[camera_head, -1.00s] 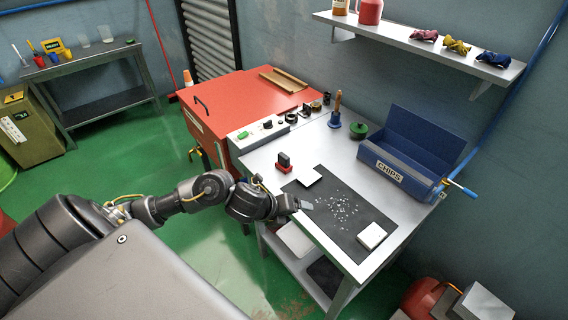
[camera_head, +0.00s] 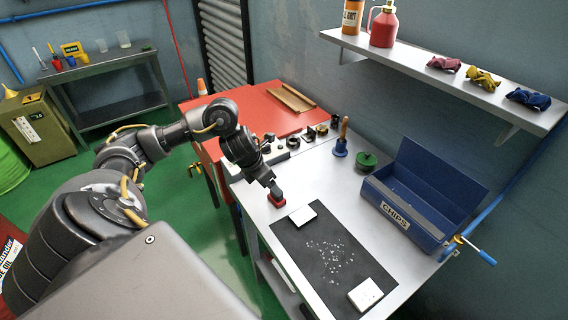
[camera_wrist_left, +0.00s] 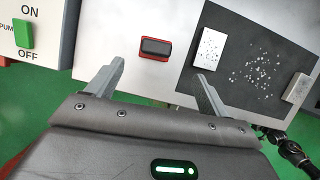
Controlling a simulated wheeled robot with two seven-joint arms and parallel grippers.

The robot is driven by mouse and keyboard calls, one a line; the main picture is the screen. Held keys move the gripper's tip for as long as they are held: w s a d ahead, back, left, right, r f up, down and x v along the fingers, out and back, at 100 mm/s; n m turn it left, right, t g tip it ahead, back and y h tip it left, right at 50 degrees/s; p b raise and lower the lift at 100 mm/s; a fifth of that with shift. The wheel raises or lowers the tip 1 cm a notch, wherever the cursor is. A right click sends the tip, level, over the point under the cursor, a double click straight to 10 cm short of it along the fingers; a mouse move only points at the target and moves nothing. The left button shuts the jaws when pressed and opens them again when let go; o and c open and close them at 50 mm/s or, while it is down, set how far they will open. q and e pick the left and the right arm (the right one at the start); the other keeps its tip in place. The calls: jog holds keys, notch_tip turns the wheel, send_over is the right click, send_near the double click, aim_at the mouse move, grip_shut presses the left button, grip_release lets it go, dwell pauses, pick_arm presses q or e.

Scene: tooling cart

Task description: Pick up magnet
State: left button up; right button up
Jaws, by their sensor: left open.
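The magnet is most likely the small block with a dark top and red base (camera_head: 277,199) on the metal bench top, near its left edge. It also shows in the left wrist view (camera_wrist_left: 155,48), lying beyond and between my fingertips. My left gripper (camera_head: 271,186) points down at the block from above in the head view. In the left wrist view my left gripper (camera_wrist_left: 159,70) is open, with its two fingers apart and nothing between them. The head view does not show clearly whether a finger touches the block. My right gripper is not seen.
A dark mat (camera_head: 300,253) with metal chips and two white blocks (camera_head: 302,215) (camera_head: 365,294) lies beside the block. A blue CHIPS box (camera_head: 408,215), a blue-based wooden-handled tool (camera_head: 341,147) and a green round item (camera_head: 366,162) stand behind. An ON/OFF switch box (camera_wrist_left: 25,30) is nearby.

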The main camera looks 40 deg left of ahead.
pick_arm(q)
send_over(273, 200)
jog(key=f, duration=0.3)
jog(key=s+f, duration=0.1)
jog(key=shift+a+f, duration=0.1)
jog(key=shift+f, duration=0.3)
jog(key=shift+w+f, duration=0.2)
jog(key=shift+w+f+p, duration=0.1)
jog(key=shift+p, duration=0.25)
jog(key=shift+w+f, duration=0.2)
jog(key=shift+f, duration=0.1)
jog(key=p+x, duration=0.1)
jog(key=x, duration=0.3)
jog(key=shift+w, duration=0.2)
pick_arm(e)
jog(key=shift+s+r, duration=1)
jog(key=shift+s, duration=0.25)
